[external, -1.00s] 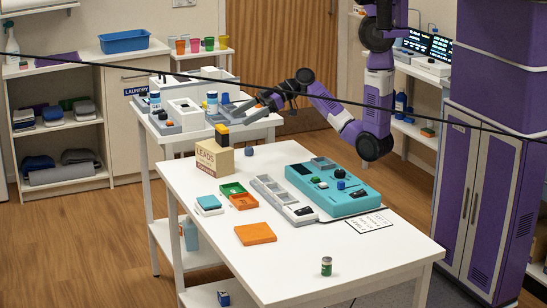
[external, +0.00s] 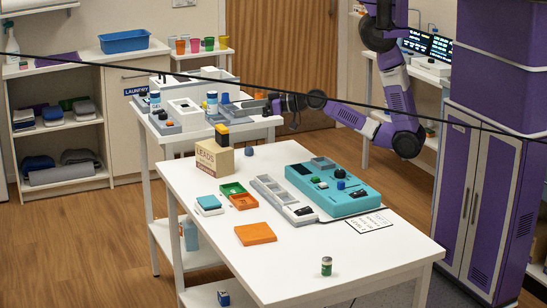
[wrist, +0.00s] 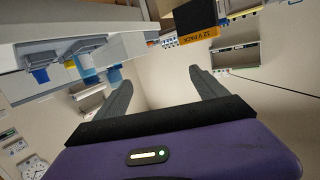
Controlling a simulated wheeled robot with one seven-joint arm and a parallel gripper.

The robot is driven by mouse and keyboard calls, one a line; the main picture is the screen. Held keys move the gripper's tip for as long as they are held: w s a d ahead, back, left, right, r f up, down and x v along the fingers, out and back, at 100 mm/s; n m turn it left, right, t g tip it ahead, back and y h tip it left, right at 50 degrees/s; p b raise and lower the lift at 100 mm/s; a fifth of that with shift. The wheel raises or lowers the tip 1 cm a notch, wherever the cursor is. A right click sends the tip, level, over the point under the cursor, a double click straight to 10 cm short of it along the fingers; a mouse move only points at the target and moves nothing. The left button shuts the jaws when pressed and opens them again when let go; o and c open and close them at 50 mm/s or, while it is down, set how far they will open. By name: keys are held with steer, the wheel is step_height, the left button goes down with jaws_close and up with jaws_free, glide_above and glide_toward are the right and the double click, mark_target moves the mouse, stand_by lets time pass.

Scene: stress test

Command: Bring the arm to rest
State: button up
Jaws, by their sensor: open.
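My gripper (external: 246,104) is at the right side of the white back table, close to the blue and white containers there. In the wrist view my gripper (wrist: 160,88) has its two grey fingers spread wide with nothing between them. My arm reaches left from the purple column, its forearm nearly level and its elbow bent low at the right. Whether the fingers touch anything on the back table is too small to tell.
A black and yellow 12 V pack (wrist: 196,22) stands near the fingers; it sits on the LEADS box (external: 214,158). The front table (external: 290,262) holds a teal case (external: 348,203), an orange mat (external: 255,234) and a green jar (external: 326,266). Its front part is mostly clear.

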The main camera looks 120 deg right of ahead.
steer(key=s+a+f+n+y, duration=0.1)
steer(key=s+a, duration=0.4)
steer(key=a, duration=0.5)
steer(key=s+a+f+n+t+y, duration=0.1)
steer(key=s+a+n+y, duration=0.2)
steer(key=a, duration=0.8)
steer(key=s+a+f+n+y, duration=0.1)
steer(key=s+a+n+y, duration=0.2)
steer(key=s+a, duration=0.4)
steer(key=a+y, duration=0.1)
steer(key=a, duration=0.3)
steer(key=shift+a+y, duration=0.15)
steer(key=shift+y, duration=0.25)
steer(key=c, duration=0.7)
